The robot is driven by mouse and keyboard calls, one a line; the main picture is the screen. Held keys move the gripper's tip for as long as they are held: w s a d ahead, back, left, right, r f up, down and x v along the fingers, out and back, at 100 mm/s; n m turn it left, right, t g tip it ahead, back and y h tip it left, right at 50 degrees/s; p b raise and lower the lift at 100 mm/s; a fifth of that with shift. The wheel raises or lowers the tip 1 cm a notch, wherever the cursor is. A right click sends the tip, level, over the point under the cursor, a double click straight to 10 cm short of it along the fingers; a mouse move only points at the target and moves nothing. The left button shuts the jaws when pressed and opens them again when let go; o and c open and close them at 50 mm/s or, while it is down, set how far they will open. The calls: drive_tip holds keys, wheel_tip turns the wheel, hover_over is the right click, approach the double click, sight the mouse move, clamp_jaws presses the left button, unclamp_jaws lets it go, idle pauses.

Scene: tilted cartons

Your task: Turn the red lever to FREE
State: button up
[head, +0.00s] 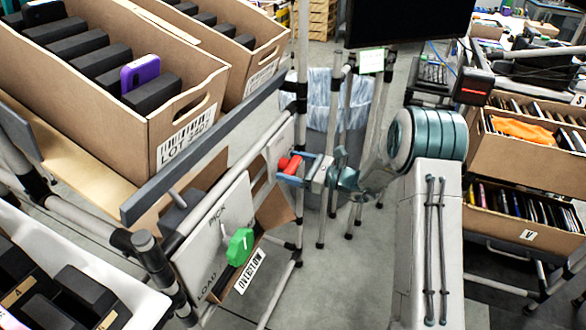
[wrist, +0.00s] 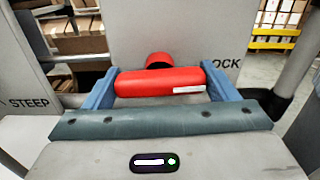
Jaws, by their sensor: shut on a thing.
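The red lever (head: 290,165) stands out from a pale plate (head: 282,146) on the cart frame in the head view. In the wrist view the red lever's bar (wrist: 160,82) lies level between my blue fingers, with its round red hub (wrist: 160,60) behind it. My gripper (head: 302,168) is shut on the lever; it also fills the wrist view (wrist: 160,88). The plate behind shows "OCK" to the right of the lever and "STEEP" on a panel at far left. No FREE label is readable.
A green lever (head: 240,246) sits on a panel marked PICK and LOAD (head: 215,240), below left. A grey rail (head: 210,145) runs beside cartons (head: 130,90) of dark boxes. An OVERFLOW carton (head: 245,277) hangs below. Grey posts (head: 345,130) stand near my arm.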

drive_tip(key=n+b, duration=0.2)
drive_tip(key=b, duration=0.1)
drive_tip(key=n+b, duration=0.2)
drive_tip(key=b, duration=0.1)
drive_tip(key=shift+f+n+b, duration=0.3)
drive_tip(key=shift+f+n, duration=0.05)
drive_tip(key=shift+n, duration=0.05)
drive_tip(key=n+b, duration=0.4)
drive_tip(key=b, duration=0.2)
drive_tip(key=shift+b, duration=0.3)
drive_tip(key=n+b, duration=0.4)
drive_tip(key=b, duration=0.3)
drive_tip(key=shift+n, duration=0.4)
drive_tip(key=n+b, duration=0.2)
drive_tip(key=b, duration=0.2)
drive_tip(key=shift+r+n, duration=0.1)
drive_tip(key=shift+n, duration=0.2)
drive_tip(key=shift+r+n+b, duration=0.1)
drive_tip(key=shift+n+b, duration=0.4)
drive_tip(key=shift+b, duration=0.1)
drive_tip(key=shift+r, duration=0.1)
